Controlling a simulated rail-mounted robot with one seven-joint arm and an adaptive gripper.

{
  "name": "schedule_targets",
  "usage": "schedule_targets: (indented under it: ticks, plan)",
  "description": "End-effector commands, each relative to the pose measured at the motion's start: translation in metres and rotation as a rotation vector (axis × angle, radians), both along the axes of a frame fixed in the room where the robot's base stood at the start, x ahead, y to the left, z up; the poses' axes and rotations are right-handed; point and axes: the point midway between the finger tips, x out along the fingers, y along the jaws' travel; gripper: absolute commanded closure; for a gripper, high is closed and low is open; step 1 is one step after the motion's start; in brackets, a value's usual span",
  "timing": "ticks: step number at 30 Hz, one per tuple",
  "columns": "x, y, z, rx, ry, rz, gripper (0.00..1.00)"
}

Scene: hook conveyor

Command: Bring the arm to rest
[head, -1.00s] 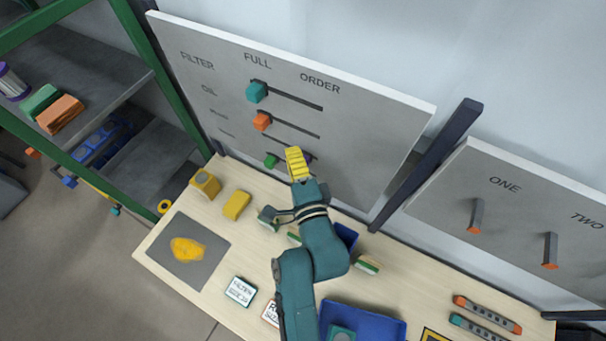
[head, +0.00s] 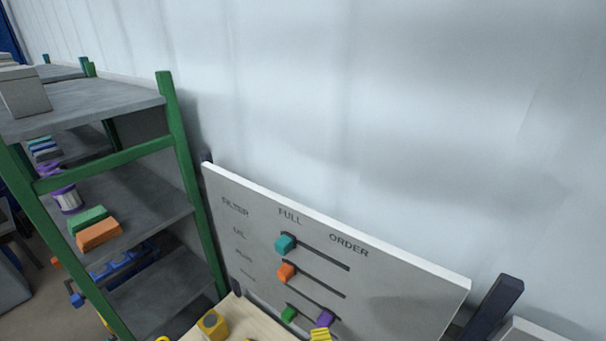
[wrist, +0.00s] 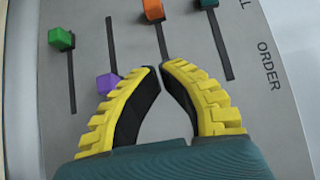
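My gripper's yellow fingers (wrist: 159,68) are before the slider board in the wrist view; their tips almost meet and nothing shows between them. In the head view only the yellow end of my gripper (head: 320,334) shows at the bottom edge. The board (head: 400,290) carries a teal knob (head: 285,244), an orange knob (head: 286,272), a green knob (head: 289,314) and a purple knob (head: 325,318). The purple knob (wrist: 109,84) sits toward the ORDER end of its slot, just left of my fingers; I cannot tell whether they touch. The rest of my arm is out of view.
A green-framed shelf (head: 173,150) with grey boards stands left of the slider board. It holds orange and green blocks (head: 98,234) and a purple-ended spool (head: 66,195). A dark post (head: 500,300) stands at the right. The wall above is bare.

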Motion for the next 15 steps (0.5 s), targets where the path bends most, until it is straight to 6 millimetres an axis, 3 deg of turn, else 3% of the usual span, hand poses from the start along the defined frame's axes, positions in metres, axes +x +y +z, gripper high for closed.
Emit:
schedule_targets:
  ticks: [1, 4, 8, 12, 15]
  plan:
    - [0.009, 0.002, 0.037, -0.002, -0.047, 0.003, 1.00]
    - [0.018, 0.004, 0.110, -0.018, -0.162, 0.005, 1.00]
    - [0.012, 0.005, 0.222, -0.172, -0.326, -0.024, 1.00]
    - [-0.023, 0.000, 0.336, -0.561, -0.480, -0.153, 1.00]
    - [-0.060, -0.012, 0.384, -0.954, -0.508, -0.309, 1.00]
